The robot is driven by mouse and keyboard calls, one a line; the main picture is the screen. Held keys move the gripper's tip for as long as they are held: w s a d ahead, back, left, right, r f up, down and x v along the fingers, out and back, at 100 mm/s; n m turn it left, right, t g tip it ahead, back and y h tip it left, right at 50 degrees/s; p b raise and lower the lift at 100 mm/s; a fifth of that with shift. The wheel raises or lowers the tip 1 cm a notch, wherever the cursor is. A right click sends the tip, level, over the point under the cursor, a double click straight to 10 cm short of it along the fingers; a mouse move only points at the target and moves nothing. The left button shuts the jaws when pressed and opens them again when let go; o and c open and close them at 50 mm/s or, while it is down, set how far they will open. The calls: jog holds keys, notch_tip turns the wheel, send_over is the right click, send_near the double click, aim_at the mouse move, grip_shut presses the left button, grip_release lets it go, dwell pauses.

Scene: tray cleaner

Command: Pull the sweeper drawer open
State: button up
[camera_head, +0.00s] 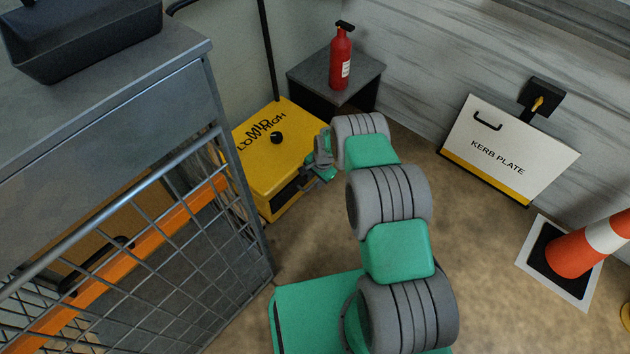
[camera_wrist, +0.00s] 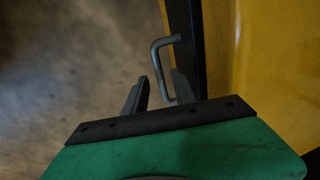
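The yellow sweeper (camera_head: 262,165) stands on the floor by the wall, with a black dial and the words LOW, MID, HIGH on top. Its dark drawer front (camera_head: 284,199) is low on the side facing my arm. In the wrist view the drawer front (camera_wrist: 184,45) is a dark strip beside yellow body, and a grey bent handle (camera_wrist: 157,62) stands out from it. My gripper (camera_wrist: 160,76) is open. The handle's lower part lies between its two fingers in the picture; I cannot tell contact. In the head view my gripper (camera_head: 313,172) is beside the drawer, its fingers partly hidden.
A metal bench with a mesh cage side (camera_head: 185,235) stands at the left. A red extinguisher (camera_head: 341,57) stands on a grey stand (camera_head: 302,75) behind. A kerb plate board (camera_head: 510,150) leans at the wall, and a traffic cone (camera_head: 585,248) stands right. Floor between is clear.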

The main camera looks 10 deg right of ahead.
grip_shut()
jog(key=shift+s, duration=0.1)
dwell(1.1)
